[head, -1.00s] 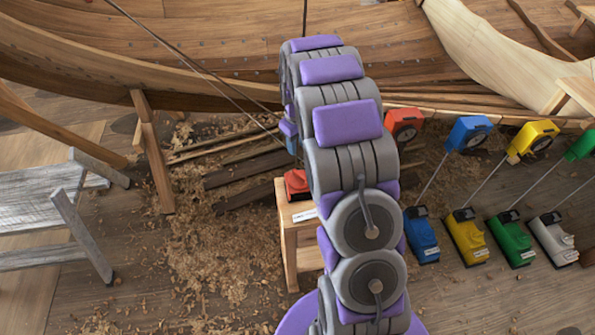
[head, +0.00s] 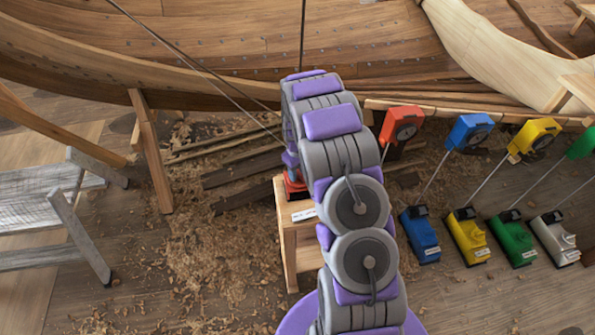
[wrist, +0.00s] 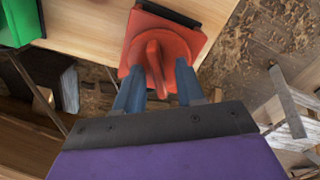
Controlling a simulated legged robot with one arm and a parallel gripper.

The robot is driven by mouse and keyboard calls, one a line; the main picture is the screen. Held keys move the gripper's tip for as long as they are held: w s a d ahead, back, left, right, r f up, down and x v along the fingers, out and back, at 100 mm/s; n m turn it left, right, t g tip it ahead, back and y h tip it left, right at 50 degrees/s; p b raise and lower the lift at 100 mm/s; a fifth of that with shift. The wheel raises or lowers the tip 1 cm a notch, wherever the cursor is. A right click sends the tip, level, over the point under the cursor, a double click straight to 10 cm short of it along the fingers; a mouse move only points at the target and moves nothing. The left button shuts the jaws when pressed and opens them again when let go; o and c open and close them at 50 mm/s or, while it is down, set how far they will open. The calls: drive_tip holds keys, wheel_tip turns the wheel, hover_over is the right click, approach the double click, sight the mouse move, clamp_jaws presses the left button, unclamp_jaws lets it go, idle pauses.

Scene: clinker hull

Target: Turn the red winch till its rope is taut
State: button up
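The red winch (wrist: 175,38) sits on a small wooden stand (wrist: 85,25) and has a raised red knob (wrist: 154,68) facing my gripper. In the head view only a sliver of the red winch (head: 293,190) shows, the rest hidden by my arm. My gripper (wrist: 158,75) has its two blue fingers apart, one on each side of the knob, with gaps visible between fingers and knob. Whether the fingertips touch the winch body I cannot tell. A red dial box (head: 401,122) stands behind my arm. The winch's rope is not clearly visible.
Blue (head: 419,236), yellow (head: 466,236), green (head: 512,238) and white (head: 555,238) winches stand to the right, with dial boxes behind. A grey trestle (head: 60,215) is at left. The wooden hull (head: 200,45) spans the back. Shavings cover the floor.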

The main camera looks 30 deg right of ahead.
drive_tip(key=shift+d, duration=0.2)
drive_tip(key=shift+c, duration=0.4)
drive_tip(key=shift+a, duration=0.1)
clamp_jaws()
drive_tip(key=shift+m, duration=0.3)
drive_tip(key=m+p, duration=0.1)
drive_tip(key=m, duration=0.2)
drive_tip(key=shift+r, duration=0.1)
drive_tip(key=shift+m+p, duration=0.45)
drive_tip(key=shift+m, duration=1.45)
